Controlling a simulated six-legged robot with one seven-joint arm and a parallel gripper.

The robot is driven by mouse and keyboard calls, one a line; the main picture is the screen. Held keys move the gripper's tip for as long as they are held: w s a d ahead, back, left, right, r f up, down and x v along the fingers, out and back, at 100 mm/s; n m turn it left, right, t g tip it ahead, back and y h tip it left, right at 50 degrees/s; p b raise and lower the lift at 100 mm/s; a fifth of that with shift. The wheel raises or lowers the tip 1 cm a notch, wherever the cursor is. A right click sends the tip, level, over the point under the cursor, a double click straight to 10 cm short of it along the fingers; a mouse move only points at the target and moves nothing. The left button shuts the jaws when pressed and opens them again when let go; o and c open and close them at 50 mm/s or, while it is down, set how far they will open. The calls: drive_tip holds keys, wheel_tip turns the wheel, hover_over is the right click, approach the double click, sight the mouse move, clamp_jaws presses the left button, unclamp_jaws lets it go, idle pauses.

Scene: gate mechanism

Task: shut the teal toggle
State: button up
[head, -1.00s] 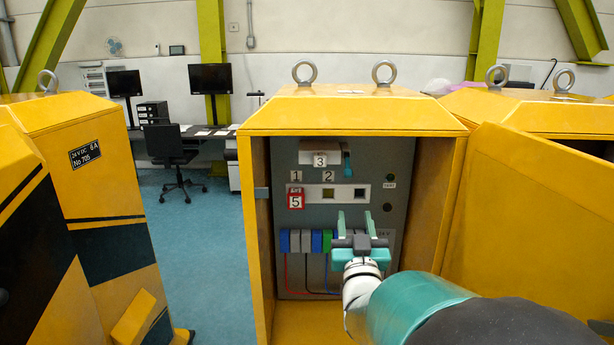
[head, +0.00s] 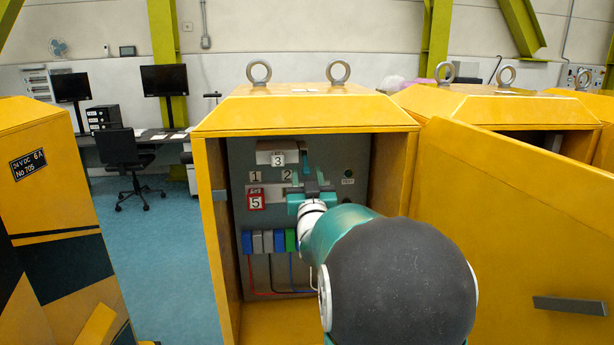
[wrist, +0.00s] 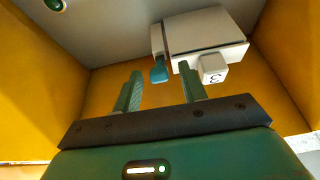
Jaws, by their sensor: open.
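The teal toggle (wrist: 159,70) is a small lever on the side of a white box marked 3 (wrist: 204,34). In the head view the toggle (head: 305,163) hangs at the right side of the box, partly covered by my fingers. My gripper (wrist: 160,82) is open and empty. In the wrist view the toggle shows in the gap between the two fingertips, apparently just past them; I cannot tell whether either finger touches it. In the head view my gripper (head: 309,181) is in front of the panel, just below the toggle.
The yellow cabinet (head: 208,170) surrounds the panel with side walls close to my arm. Its open door (head: 510,200) stands at the right. A red tag marked 5 (head: 255,199), labels 1 and 2, and colored blocks (head: 257,242) with wires are also on the panel.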

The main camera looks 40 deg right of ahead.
sight(305, 157)
drive_tip(key=shift+w+d, duration=0.1)
clamp_jaws()
drive_tip(key=shift+r, duration=0.2)
drive_tip(key=shift+s+a+r+g+y, duration=0.15)
drive_tip(key=shift+r+g+y, duration=0.3)
drive_tip(key=shift+g, duration=0.15)
drive_tip(key=shift+s+a+r+g+y, duration=0.15)
drive_tip(key=shift+r+g+y, duration=0.25)
drive_tip(key=shift+g, duration=0.2)
drive_tip(key=shift+r+g+y, duration=0.95)
drive_tip(key=shift+r+g, duration=0.05)
drive_tip(key=shift+g, duration=0.5)
drive_tip(key=shift+d+r+g+y, duration=0.1)
drive_tip(key=shift+r+g+y, duration=0.1)
drive_tip(key=shift+g+y, duration=0.1)
unclamp_jaws()
